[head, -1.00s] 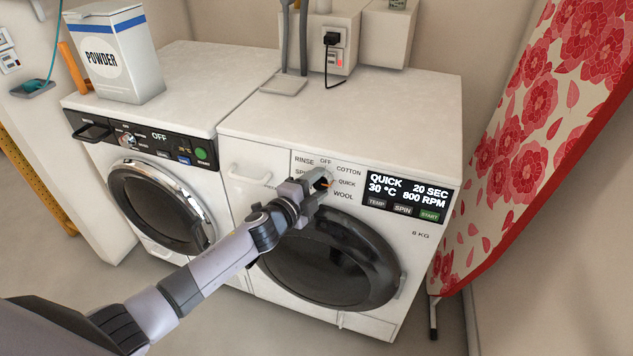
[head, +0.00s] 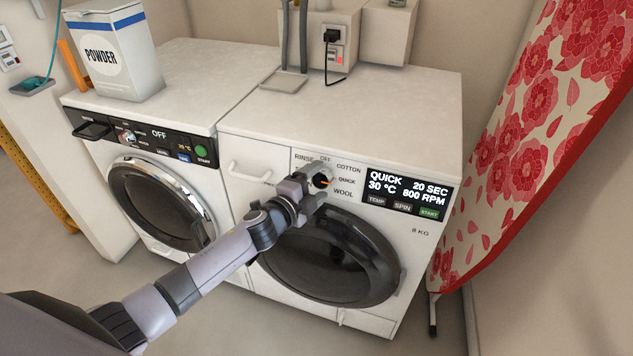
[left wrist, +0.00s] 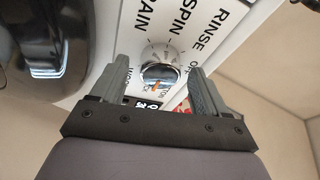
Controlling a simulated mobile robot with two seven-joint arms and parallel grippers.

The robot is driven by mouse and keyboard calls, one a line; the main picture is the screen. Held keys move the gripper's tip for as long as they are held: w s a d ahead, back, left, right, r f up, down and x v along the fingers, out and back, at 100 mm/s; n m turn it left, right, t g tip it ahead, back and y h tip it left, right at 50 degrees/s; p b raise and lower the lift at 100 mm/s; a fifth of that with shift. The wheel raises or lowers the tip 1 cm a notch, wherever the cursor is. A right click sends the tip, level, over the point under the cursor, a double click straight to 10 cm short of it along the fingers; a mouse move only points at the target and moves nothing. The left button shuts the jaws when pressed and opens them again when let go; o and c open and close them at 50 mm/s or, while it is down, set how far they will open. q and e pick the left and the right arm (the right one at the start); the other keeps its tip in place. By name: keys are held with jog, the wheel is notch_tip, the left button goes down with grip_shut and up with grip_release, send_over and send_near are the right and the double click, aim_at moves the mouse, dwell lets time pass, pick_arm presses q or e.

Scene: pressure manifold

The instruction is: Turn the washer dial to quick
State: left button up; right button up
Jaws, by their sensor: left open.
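The washer (head: 424,250) is the right-hand white machine. Its dial (head: 322,181) is partly hidden by my left gripper; an orange mark on it points toward the QUICK label (head: 347,181). The washer display (head: 408,194) reads QUICK, 20 SEC, 30 °C, 800 RPM. In the left wrist view the round silver dial (left wrist: 160,72) shows between the fingers. My left gripper (head: 319,182) is open, its fingers on either side of the dial in the picture; contact cannot be told. My right gripper is not in view.
A second machine (head: 100,150) on the left has a display reading OFF. A POWDER box (head: 118,55) stands on it. A floral ironing board (head: 540,130) leans at the right. The washer top (head: 390,95) is mostly clear.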

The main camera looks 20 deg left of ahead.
pick_arm(q)
jog(key=shift+s+a+r, duration=0.1)
jog(key=shift+s+a, duration=0.1)
jog(key=shift+s, duration=0.25)
jog(key=shift+p+v, duration=0.5)
jog(key=shift+v, duration=2.4)
jog(key=s+f+n+g+y+p, duration=0.1)
jog(key=s+f+n, duration=0.3)
jog(key=s+n, duration=0.4)
jog(key=s+f+n+g+y+p, duration=0.1)
jog(key=s+f+n+g+p, duration=0.2)
jog(key=s+n, duration=0.5)
jog(key=s+f+g, duration=0.1)
jog(key=s, duration=0.9)
jog(key=shift+s+d, duration=0.25)
jog(key=shift+d, duration=0.05)
